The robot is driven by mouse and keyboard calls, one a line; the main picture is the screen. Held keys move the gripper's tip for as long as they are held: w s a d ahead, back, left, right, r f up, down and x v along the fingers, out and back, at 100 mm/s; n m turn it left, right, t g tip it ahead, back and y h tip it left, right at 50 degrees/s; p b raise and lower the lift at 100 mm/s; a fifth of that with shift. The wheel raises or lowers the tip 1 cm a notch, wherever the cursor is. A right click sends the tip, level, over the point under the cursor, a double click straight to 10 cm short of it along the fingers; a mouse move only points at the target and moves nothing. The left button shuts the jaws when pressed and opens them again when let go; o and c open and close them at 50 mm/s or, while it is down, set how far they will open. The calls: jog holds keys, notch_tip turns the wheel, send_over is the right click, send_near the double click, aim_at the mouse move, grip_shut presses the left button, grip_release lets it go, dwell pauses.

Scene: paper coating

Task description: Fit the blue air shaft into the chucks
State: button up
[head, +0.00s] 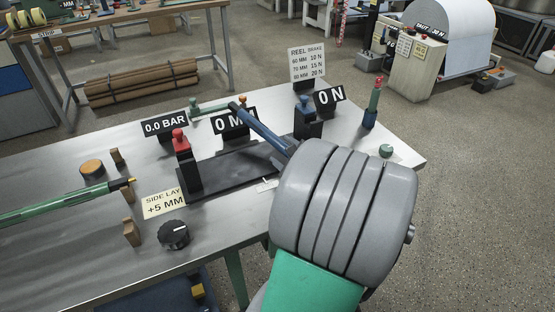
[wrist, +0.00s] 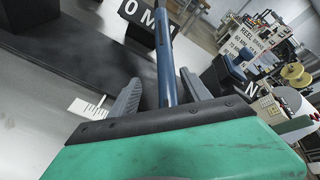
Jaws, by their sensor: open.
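The blue air shaft (head: 262,128) points up and left past the 0 MM sign, crossing the line between the chucks rather than running along it. One chuck is a dark post with a red top (head: 182,150); the other is a dark post with a blue top (head: 306,118). They stand at opposite ends of a dark base plate (head: 222,181). In the wrist view my gripper (wrist: 160,95) is open, with one finger on each side of the shaft (wrist: 166,75). In the head view my wrist hides the fingers and the shaft's near end.
A green shaft (head: 62,203) lies at the left of the metal table (head: 85,265). A black knob (head: 174,235) and a SIDE LAY card (head: 164,204) are near the front. Signs reading 0.0 BAR (head: 165,124) and 0 N (head: 329,96) stand behind the plate.

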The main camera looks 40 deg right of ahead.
aim_at(279, 143)
jog(key=shift+s+d+f+m+t, duration=0.1)
jog(key=shift+s+d+m+t, duration=0.15)
jog(key=shift+d+m, duration=0.45)
jog(key=x, duration=0.4)
jog(key=b+x, duration=0.1)
jog(key=x, duration=0.1)
jog(key=shift+w+a, duration=0.2)
jog(key=shift+w, duration=0.25)
jog(key=shift+w+d+h, duration=0.25)
jog(key=shift+w+h, duration=0.15)
jog(key=shift+w, duration=0.05)
jog(key=shift+c, duration=0.4)
grip_shut()
